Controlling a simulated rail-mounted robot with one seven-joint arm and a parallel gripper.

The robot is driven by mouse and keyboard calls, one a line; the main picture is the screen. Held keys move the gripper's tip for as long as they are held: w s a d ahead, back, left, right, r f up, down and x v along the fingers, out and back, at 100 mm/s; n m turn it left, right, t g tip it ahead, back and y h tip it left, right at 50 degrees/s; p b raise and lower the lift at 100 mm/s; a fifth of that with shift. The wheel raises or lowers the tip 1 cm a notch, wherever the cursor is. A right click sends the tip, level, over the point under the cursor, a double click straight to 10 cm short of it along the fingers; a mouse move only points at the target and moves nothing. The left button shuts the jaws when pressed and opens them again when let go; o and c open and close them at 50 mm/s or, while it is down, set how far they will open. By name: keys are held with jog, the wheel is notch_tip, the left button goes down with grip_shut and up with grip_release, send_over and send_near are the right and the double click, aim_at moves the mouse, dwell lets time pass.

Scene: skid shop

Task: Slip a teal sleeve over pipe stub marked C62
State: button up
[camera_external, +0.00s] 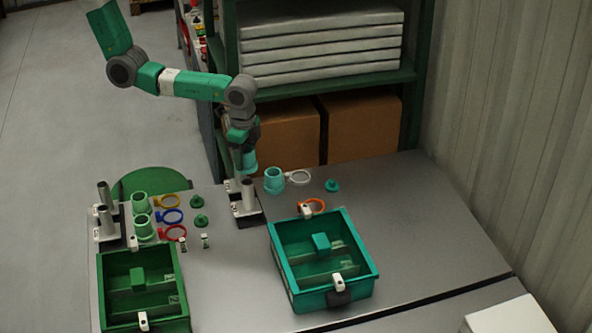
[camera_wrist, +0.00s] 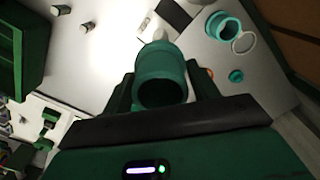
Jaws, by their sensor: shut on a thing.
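My gripper (camera_external: 244,147) is shut on a teal sleeve (camera_external: 248,161) in the external view. In the wrist view the held sleeve (camera_wrist: 160,75) sits between the fingers of my gripper (camera_wrist: 160,88). In the external view the sleeve is just above a grey pipe stub (camera_external: 248,193) on a dark base with white tags; I cannot tell whether they touch. Two more grey stubs, a rear one (camera_external: 104,194) and a front one (camera_external: 105,219), stand at the left. The stub markings are too small to read, so I cannot tell which is C62. Another teal sleeve (camera_external: 274,180) stands to the right.
A white ring (camera_external: 298,177) and a teal cap (camera_external: 332,185) lie right of the free sleeve. A teal bin (camera_external: 373,262) stands in front, a green bin (camera_external: 100,290) at front left. Green sleeves (camera_external: 140,203) and coloured rings are at left. Shelving (camera_external: 424,70) rises behind. The table's right side is clear.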

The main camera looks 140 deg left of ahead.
aim_at(246, 168)
notch_tip(246, 168, down, 4)
jog(key=b, duration=0.3)
jog(key=shift+f, duration=0.35)
jog(key=shift+p, duration=0.35)
dwell(0.7)
jog(key=shift+f, duration=0.15)
dwell(0.4)
jog(key=shift+f, duration=0.35)
jog(key=shift+f+b, duration=0.55)
jog(key=shift+f, duration=0.05)
dwell(0.5)
jog(key=shift+f, duration=0.35)
jog(key=shift+f, duration=0.2)
